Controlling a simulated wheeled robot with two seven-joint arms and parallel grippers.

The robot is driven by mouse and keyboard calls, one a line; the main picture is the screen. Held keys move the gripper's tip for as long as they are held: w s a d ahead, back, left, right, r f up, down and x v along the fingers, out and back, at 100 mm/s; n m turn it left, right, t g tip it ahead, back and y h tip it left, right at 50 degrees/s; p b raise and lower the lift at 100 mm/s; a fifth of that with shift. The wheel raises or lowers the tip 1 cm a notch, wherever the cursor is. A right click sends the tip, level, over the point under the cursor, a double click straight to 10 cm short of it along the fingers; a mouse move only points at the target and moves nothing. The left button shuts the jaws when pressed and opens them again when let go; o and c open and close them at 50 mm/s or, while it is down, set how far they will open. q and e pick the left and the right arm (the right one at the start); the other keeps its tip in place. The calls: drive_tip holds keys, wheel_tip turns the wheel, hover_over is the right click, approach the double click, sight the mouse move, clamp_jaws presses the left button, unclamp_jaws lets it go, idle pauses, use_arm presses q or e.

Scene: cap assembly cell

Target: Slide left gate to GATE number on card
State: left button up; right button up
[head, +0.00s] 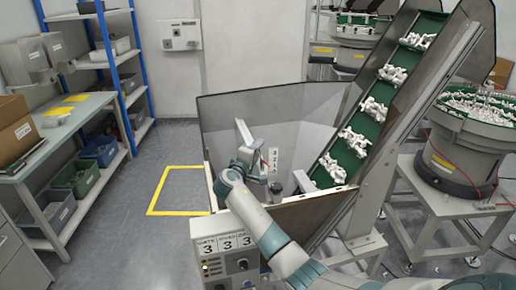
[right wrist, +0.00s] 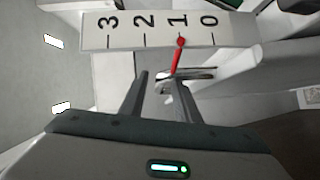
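The card (head: 224,243) on the hopper's front has three fields, each showing a 3. The white gate scale (right wrist: 130,29) reads 3, 2, 1, 0 from left to right in the right wrist view. It also shows in the head view (head: 273,160). The red pointer (right wrist: 177,55) stands at 1. The handle's near end is close to the right-hand finger. My left gripper is not in view.
The hopper (head: 300,110) surrounds the gripper with its walls. A green cleated conveyor (head: 352,140) carrying white parts rises to the right. A control box (head: 240,268) is below the card. A yellow-outlined floor area (head: 178,168) at left is empty.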

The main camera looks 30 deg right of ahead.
drive_tip(key=shift+w+d, duration=0.1)
drive_tip(key=shift+d, duration=0.1)
drive_tip(key=shift+c, duration=0.5)
clamp_jaws()
wheel_tip(320, 180, up, 6)
drive_tip(key=p, duration=0.2)
drive_tip(key=shift+f+p, duration=0.25)
drive_tip(key=shift+p, duration=0.05)
drive_tip(key=shift+w+r, duration=0.1)
drive_tip(key=shift+o, duration=0.5)
unclamp_jaws()
drive_tip(key=shift+r, duration=0.1)
drive_tip(key=shift+f, duration=0.25)
